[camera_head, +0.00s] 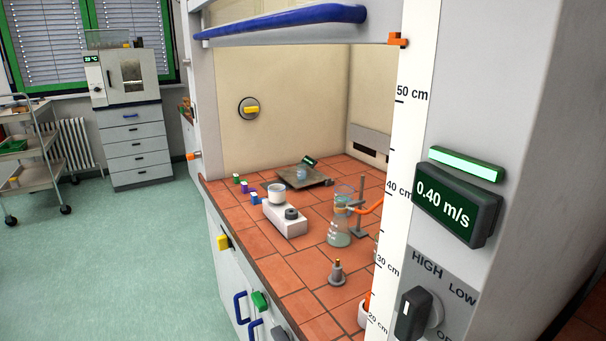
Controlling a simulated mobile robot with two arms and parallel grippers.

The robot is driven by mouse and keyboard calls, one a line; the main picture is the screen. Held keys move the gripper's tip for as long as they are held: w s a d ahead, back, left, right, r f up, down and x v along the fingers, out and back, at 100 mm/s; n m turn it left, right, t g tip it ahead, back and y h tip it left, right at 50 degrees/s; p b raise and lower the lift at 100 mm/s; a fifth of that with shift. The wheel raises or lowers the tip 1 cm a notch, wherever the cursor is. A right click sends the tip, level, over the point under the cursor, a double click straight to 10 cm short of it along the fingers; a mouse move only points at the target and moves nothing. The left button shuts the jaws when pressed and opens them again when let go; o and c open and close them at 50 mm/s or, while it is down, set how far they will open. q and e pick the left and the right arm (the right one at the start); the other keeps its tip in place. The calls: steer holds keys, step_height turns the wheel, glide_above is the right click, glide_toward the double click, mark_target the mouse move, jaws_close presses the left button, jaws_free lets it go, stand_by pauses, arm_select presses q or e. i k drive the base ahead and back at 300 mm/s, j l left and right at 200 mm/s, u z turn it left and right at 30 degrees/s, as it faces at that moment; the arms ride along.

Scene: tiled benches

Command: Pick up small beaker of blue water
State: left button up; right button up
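A small beaker (302,173) with pale blue liquid stands on a dark flat plate (318,182) with a small green-lit display, at the back of the tiled bench inside the fume hood. A taller glass beaker (339,228) with bluish liquid stands nearer, beside a metal stand. Neither of my grippers shows in this view.
A white hotplate (285,220) with a white dish (277,195) stands left of the tall beaker. A small burner (337,273) stands in front. Several small coloured blocks line the left edge. The raised blue sash handle (280,20) hangs above; the hood's right post (410,120) stands close.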

mark_target(302, 168)
steer(key=i+j+z, duration=0.15)
steer(key=z, duration=1.05)
steer(key=j+z, duration=0.3)
steer(key=j, duration=0.3)
steer(key=j+z, duration=0.3)
steer(key=j, duration=0.3)
steer(key=j+z, duration=0.3)
steer(key=j, duration=0.3)
steer(key=k+j+z, duration=0.15)
steer(key=j+z, duration=0.15)
steer(key=j, duration=0.3)
